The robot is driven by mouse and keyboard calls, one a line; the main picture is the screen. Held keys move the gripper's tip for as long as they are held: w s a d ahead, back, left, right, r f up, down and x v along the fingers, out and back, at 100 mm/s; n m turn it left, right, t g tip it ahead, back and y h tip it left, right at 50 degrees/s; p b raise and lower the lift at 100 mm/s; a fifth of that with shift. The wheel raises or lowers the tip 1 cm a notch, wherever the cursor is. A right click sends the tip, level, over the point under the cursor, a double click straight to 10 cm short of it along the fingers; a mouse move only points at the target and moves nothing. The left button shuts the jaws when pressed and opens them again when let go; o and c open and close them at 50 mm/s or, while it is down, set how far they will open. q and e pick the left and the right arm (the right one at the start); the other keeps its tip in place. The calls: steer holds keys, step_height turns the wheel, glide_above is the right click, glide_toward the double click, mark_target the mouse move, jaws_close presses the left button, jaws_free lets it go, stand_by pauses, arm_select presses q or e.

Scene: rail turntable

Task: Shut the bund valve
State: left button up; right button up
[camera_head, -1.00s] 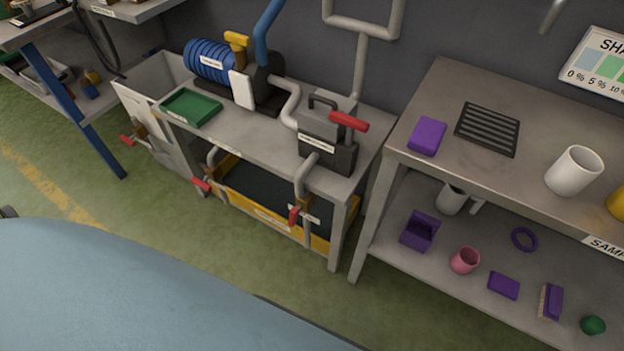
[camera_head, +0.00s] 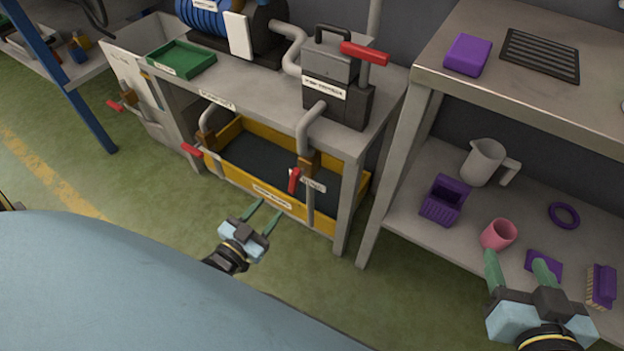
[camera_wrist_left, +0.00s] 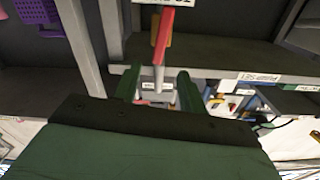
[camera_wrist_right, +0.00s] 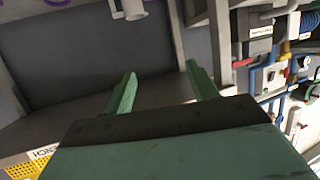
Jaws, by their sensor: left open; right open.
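Several red-handled valves are in the head view. One red lever (camera_head: 293,180) hangs downward on the right pipe, in front of a yellow bund tray (camera_head: 236,186). Another red lever (camera_head: 192,150) points left on the middle pipe. A third red lever (camera_head: 114,106) sticks out by the grey tank at the left. The labels are too small to tell which is the bund valve. My left gripper (camera_head: 266,217) is open and empty, in front of the tray and apart from the levers. A red lever (camera_wrist_left: 163,30) shows in the left wrist view. My right gripper (camera_head: 519,264) is open and empty.
The bench (camera_head: 250,90) carries a green tray (camera_head: 180,58), a blue motor and a grey box with a red lever (camera_head: 364,53). A shelf unit (camera_head: 410,150) at the right holds a jug, a pink cup (camera_head: 499,234) and purple items. Green floor is clear before the bench.

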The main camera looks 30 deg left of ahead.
mark_target(292, 182)
arm_select(q)
steer(key=w, duration=0.2)
steer(key=w+b, duration=0.1)
steer(key=w, duration=0.1)
steer(key=w+b, duration=0.1)
steer(key=w, duration=0.1)
steer(key=shift+w+d+f, duration=0.1)
steer(key=shift+w+d, duration=0.05)
steer(key=shift+d, duration=0.1)
steer(key=w, duration=0.1)
steer(key=w+b, duration=0.1)
steer(key=w, duration=0.1)
steer(key=w+b, duration=0.1)
steer(key=w, duration=0.1)
steer(key=shift+w+d, duration=0.15)
steer(key=shift+d, duration=0.1)
steer(key=shift+w, duration=0.4)
arm_select(e)
step_height(292, 182, up, 14)
steer(key=s+a+t+y, duration=0.1)
steer(key=a+t+y, duration=0.1)
steer(key=t, duration=0.8)
steer(key=shift+s+f+y, duration=0.2)
steer(key=shift+f+y, duration=0.05)
steer(key=shift+y, duration=0.55)
arm_select(q)
jaws_close()
